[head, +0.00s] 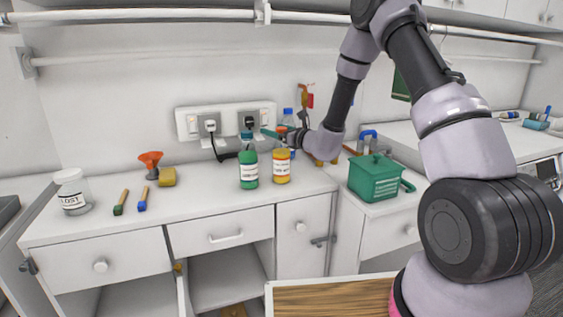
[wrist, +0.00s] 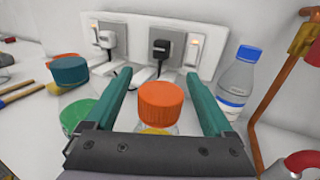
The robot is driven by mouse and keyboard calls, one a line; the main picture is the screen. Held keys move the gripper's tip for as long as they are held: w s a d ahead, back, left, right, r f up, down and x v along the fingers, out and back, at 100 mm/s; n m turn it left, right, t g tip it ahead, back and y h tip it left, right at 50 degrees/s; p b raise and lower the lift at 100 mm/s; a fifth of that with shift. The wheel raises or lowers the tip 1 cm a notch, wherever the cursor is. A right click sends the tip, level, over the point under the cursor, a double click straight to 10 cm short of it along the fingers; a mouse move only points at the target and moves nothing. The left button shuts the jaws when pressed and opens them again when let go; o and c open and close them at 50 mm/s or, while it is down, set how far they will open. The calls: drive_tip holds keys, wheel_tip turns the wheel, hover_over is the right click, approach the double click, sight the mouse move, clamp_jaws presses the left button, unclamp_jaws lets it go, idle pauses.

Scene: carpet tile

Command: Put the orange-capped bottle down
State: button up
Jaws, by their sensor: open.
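The orange-capped bottle (head: 281,166) has a yellow body with a white label and stands upright on the white counter. In the wrist view its orange cap (wrist: 161,101) sits between the two teal fingers of my gripper (wrist: 162,88), with a gap on each side. My gripper (head: 272,134) is open around the top of the bottle. The bottle's lower part is hidden in the wrist view.
A green bottle (head: 249,168) stands close on the left. A clear bottle with a blue cap (wrist: 238,80) is at the right. A socket panel (head: 226,119) is on the wall behind. A green bin (head: 374,178) stands farther right.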

clamp_jaws()
idle(1.3)
